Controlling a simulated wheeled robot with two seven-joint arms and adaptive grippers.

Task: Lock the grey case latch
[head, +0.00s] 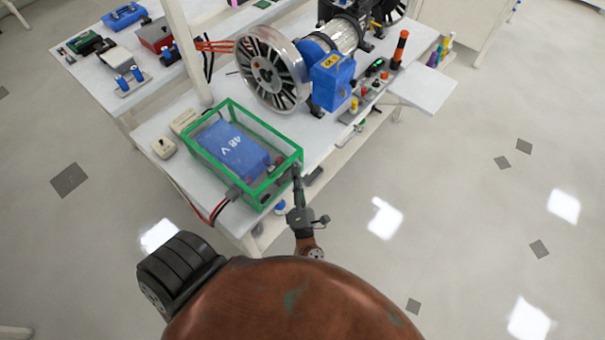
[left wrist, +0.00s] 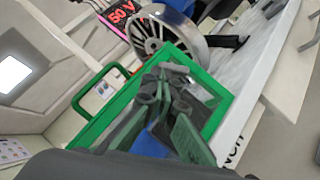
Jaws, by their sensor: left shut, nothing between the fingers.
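A clear case with a green frame (head: 222,112) stands at the near end of the white bench, with a blue 48 V battery (head: 232,150) inside. Its green frame (left wrist: 104,124) also shows in the left wrist view, behind my fingers. My left gripper (head: 297,170) is shut and empty at the case's near right corner; I cannot tell whether it touches. Its dark fingers (left wrist: 167,74) fill the middle of the left wrist view. I cannot make out the grey latch or its position; the gripper may cover it. My right gripper is not in view.
A silver spoked wheel (head: 272,70) and a blue motor box (head: 332,80) stand behind the case. Red and black cables (head: 216,208) leave its near left side. A dark grey piece (head: 314,176) lies by the bench edge. Floor to the right is clear.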

